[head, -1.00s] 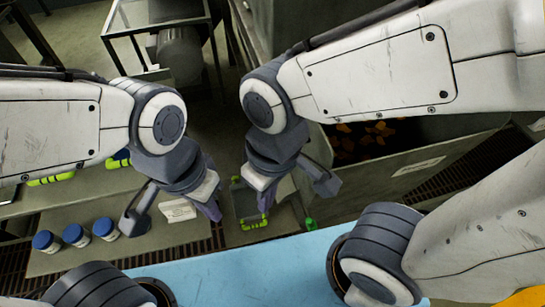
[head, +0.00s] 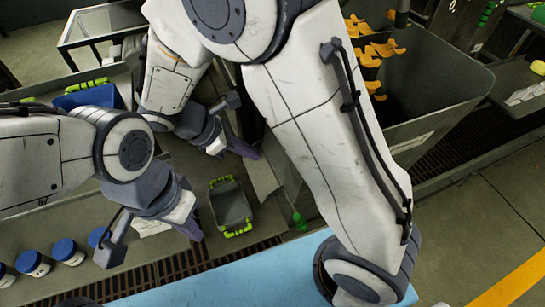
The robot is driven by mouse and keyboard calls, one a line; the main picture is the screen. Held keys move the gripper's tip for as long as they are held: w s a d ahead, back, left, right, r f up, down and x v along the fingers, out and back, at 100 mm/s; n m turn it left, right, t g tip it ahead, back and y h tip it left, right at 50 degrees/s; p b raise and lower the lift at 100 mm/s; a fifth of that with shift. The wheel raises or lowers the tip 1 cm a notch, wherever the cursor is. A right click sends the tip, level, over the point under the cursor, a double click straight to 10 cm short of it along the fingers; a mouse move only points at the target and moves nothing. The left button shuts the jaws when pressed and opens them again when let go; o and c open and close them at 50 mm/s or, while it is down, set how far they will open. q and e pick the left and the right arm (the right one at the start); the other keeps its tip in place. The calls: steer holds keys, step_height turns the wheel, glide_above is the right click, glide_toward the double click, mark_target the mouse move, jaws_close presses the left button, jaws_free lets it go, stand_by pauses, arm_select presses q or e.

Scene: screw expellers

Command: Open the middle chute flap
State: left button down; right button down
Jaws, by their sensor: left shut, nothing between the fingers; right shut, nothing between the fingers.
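My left gripper (head: 192,230) is shut and empty, left of a small dark crate with green handles (head: 231,208). My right gripper (head: 248,151) is shut and empty, above and beyond that crate, beside a grey slanted panel (head: 262,172). The panel is partly covered by my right arm. I cannot tell whether it is a chute flap, and no middle chute flap can be clearly made out. My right arm hides much of the area in front of the grey hopper (head: 440,95).
Orange pieces (head: 368,52) show at the hopper's top. Several blue-lidded jars (head: 68,251) stand at lower left. A blue bin (head: 88,96) is at upper left. A light blue surface (head: 225,280) lies at the front. A small green object (head: 299,222) is beside my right arm.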

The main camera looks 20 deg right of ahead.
mark_target(285, 164)
steer(key=shift+w+d+f+n+h, duration=0.3)
steer(key=shift+w+f+n+h, duration=0.15)
steer(key=shift+w+f, duration=0.4)
steer(key=b+x, duration=0.2)
steer(key=x, duration=0.7)
steer(key=shift+w+d+f, duration=0.1)
steer(key=shift+d+f, duration=0.1)
steer(key=shift+f, duration=0.1)
steer(key=shift+d, duration=0.1)
